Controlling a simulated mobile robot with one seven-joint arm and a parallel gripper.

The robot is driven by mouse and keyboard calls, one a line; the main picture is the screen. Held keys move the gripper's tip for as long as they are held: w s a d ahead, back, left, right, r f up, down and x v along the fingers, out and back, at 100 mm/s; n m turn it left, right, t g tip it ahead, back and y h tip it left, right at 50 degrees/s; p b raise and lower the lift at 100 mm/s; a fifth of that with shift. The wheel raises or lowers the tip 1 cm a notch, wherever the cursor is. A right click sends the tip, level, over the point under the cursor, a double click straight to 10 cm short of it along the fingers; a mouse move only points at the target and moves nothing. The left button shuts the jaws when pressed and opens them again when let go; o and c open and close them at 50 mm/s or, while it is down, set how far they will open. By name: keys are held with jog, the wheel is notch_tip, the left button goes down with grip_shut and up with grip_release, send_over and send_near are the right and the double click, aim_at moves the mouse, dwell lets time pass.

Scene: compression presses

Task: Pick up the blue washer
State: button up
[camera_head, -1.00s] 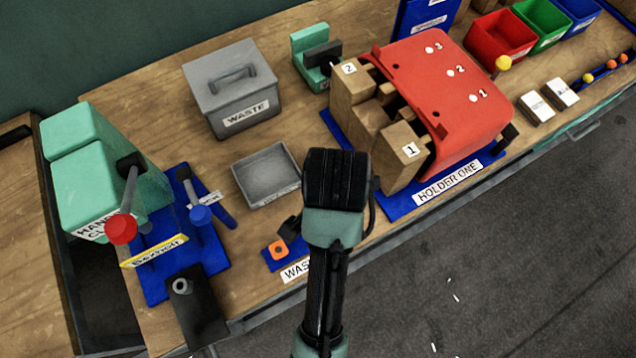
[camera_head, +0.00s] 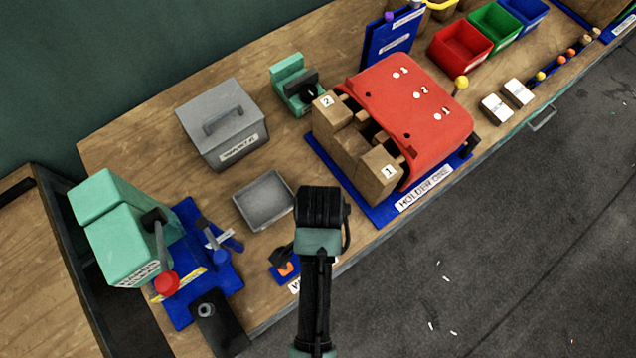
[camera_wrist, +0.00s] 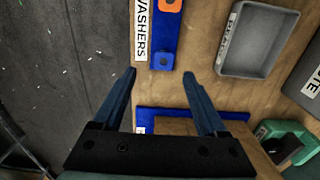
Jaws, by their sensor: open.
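The blue washer (camera_wrist: 163,58), a small square piece with a hole, lies on the blue strip of the washer board in the wrist view. An orange washer (camera_wrist: 169,4) lies on the same strip at the top edge, beside the WASHERS label (camera_wrist: 141,28). My gripper (camera_wrist: 160,76) is open and empty. Its two fingers stand to either side of the washer's line, with the washer just beyond the tips; the height gap is unclear. In the head view the orange washer (camera_head: 287,269) shows beside my arm, and the blue washer is hidden.
A grey tray (camera_head: 290,206) and a lidded WASTE bin (camera_head: 190,112) stand behind the washers. HOLDER ONE (camera_head: 385,215), with its red cover, is to the right. The HANDLE-type blue-based press (camera_head: 222,280) is to the left. The bench's front edge is close.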

jog(key=shift+w+a+f+p, duration=0.1)
jog(key=shift+f+p, duration=0.1)
jog(key=shift+f, duration=0.75)
jog(key=shift+w+d+f+p, duration=0.1)
jog(key=shift+f+p, duration=0.1)
jog(key=shift+f, duration=0.75)
jog(key=shift+w+a+f+p, duration=0.1)
jog(key=shift+f+p, duration=0.1)
jog(key=shift+f, duration=0.75)
jog(key=shift+f, duration=0.25)
jog(key=shift+c, duration=0.2)
grip_shut()
